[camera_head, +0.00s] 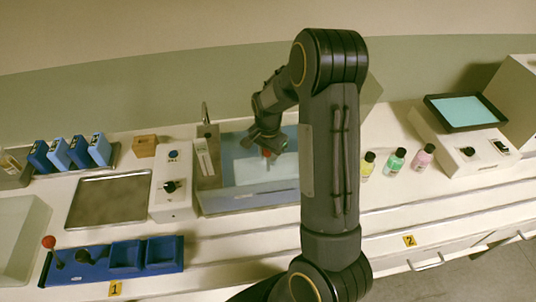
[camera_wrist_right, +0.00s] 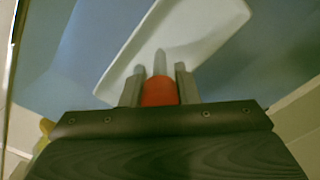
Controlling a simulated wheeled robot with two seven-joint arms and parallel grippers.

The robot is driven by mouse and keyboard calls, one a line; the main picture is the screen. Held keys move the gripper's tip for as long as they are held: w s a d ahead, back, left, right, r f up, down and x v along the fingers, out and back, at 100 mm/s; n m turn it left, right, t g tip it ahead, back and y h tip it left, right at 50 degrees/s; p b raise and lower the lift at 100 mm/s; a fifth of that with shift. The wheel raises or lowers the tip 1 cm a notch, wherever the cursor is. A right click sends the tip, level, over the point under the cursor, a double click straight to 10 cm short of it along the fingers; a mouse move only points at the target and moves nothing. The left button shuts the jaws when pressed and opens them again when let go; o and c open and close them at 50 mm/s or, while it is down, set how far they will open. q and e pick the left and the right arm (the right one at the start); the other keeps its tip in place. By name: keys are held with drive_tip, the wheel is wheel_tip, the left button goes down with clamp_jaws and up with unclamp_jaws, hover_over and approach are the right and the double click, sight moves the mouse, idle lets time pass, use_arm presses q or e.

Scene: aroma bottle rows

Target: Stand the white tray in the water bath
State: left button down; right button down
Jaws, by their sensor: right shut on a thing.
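The water bath (camera_head: 245,205) is a metal-rimmed basin with blue-grey water, at the middle of the counter. My right gripper (camera_head: 266,150) is over the bath, reaching down towards it. In the right wrist view my right gripper (camera_wrist_right: 160,72) is shut on a red grip (camera_wrist_right: 159,92) with a thin grey stem. The white tray (camera_wrist_right: 205,28) lies beyond the fingertips, slanted across that view, against the blue of the bath. The stem appears to meet the tray; I cannot tell whether the tray touches the bath floor. My left gripper is out of view.
A control box (camera_head: 172,190) with a black knob adjoins the bath's left side. Several small bottles (camera_head: 395,160) stand to its right, partly behind my arm. A blue rack (camera_head: 145,255) and blue containers (camera_head: 79,153) are at left.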

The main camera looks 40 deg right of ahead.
drive_tip(key=shift+f, duration=0.1)
drive_tip(key=c, duration=1.1)
unclamp_jaws()
wheel_tip(320, 180, up, 11)
drive_tip(key=shift+b, duration=0.4)
drive_tip(key=shift+a+r, duration=0.1)
drive_tip(key=shift+r, duration=0.5)
drive_tip(key=s+a+r+n+t+y, duration=0.2)
drive_tip(key=s+a+n, duration=0.4)
drive_tip(key=s+a, duration=0.2)
drive_tip(key=s+a+r+n+t+y, duration=0.1)
drive_tip(key=s+a+r+n+t, duration=0.2)
drive_tip(key=s+a+n, duration=0.4)
drive_tip(key=shift+s+a+r+t+y, duration=0.15)
drive_tip(key=shift+s+a+t+y, duration=0.45)
drive_tip(key=shift+s, duration=2.35)
